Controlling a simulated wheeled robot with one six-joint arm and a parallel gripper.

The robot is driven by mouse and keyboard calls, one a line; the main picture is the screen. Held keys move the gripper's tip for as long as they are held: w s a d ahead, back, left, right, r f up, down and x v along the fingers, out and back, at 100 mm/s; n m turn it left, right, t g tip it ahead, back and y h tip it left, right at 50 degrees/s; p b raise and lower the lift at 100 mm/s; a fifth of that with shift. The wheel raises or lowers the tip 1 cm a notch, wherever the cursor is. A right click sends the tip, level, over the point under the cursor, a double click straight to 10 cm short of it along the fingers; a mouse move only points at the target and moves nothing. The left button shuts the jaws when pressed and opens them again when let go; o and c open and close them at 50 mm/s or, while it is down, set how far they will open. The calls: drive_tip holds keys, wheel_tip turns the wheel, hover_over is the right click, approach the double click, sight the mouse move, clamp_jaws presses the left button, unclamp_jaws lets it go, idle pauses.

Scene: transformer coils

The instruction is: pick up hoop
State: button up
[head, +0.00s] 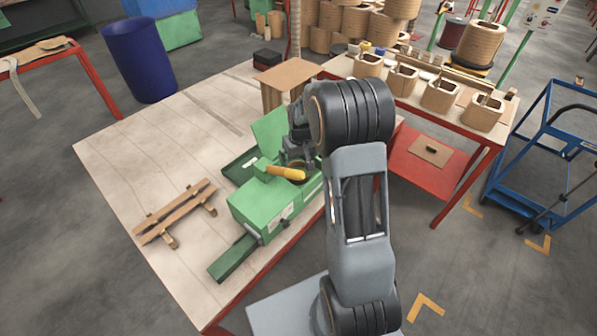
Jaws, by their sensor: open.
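A small brown ring (299,166), which looks like the hoop, sits on the green machine (262,203) on the wooden table. My arm and gripper cover part of it. My gripper (301,160) points down right over the ring. It is open, but its fingertips are mostly hidden, so I cannot tell whether they touch the ring. A yellow handle (285,173) sticks out to the left, just in front of the ring.
A brown board stand (287,75) is behind the machine. Wound coils (440,95) stand on the right-hand bench. A blue cart (545,150) is far right.

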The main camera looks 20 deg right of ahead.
drive_tip(key=shift+w+d+f+p, duration=0.15)
drive_tip(key=shift+f+p, duration=0.15)
drive_tip(key=shift+f, duration=0.95)
drive_tip(key=shift+w+a+f+p, duration=0.15)
drive_tip(key=shift+f+p, duration=0.1)
drive_tip(key=shift+f, duration=1.05)
drive_tip(key=shift+w+d+f+p, duration=0.15)
drive_tip(key=shift+f+p, duration=0.15)
drive_tip(key=shift+f, duration=0.95)
drive_tip(key=shift+c, duration=0.4)
drive_tip(key=c, duration=0.5)
